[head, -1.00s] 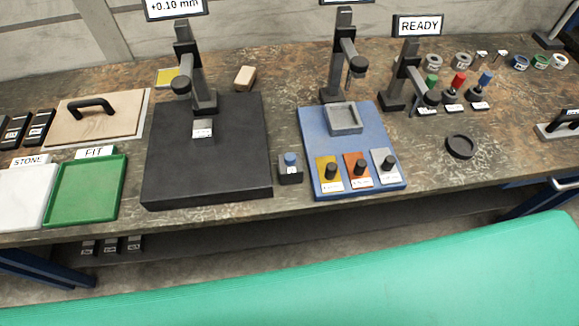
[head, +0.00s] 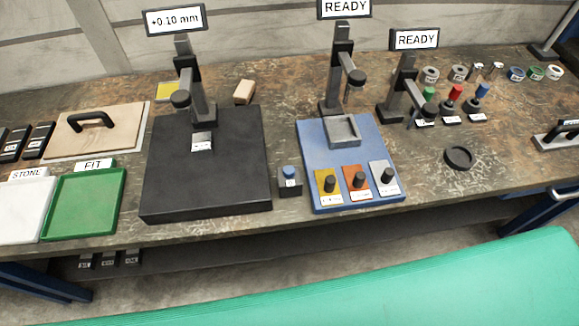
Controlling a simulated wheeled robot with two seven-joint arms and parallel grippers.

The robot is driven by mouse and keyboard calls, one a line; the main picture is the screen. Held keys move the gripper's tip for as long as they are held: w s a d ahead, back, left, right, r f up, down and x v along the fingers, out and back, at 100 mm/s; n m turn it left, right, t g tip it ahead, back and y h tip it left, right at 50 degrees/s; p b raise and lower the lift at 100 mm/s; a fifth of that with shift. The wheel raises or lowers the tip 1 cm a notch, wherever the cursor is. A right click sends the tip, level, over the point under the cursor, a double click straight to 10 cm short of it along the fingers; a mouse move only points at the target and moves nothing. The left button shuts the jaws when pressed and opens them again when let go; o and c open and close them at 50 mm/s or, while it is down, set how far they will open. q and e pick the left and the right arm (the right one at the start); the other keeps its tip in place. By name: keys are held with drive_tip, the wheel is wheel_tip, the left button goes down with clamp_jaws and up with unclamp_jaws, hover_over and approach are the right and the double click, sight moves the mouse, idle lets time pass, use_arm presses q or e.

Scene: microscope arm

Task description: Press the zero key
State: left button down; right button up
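A small dark box with a blue button (head: 289,172) stands on the bench between the black plate and the blue base; it carries a small white label too small to read, and it looks like the zero key. To its left is the black plate (head: 205,185) with a dark gauge stand (head: 195,85) at its back. A display (head: 174,20) above that stand reads "+0.10 mm". A small labelled block (head: 202,142) sits on the plate under the stand. Neither of my grippers shows in the head view.
The blue base (head: 330,150) with several knobbed plates stands just right of the button box. A green tray (head: 84,203) and a white stone (head: 22,208) lie at left. A black ring (head: 458,158) lies at right. A green mat (head: 400,285) lies below the bench front.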

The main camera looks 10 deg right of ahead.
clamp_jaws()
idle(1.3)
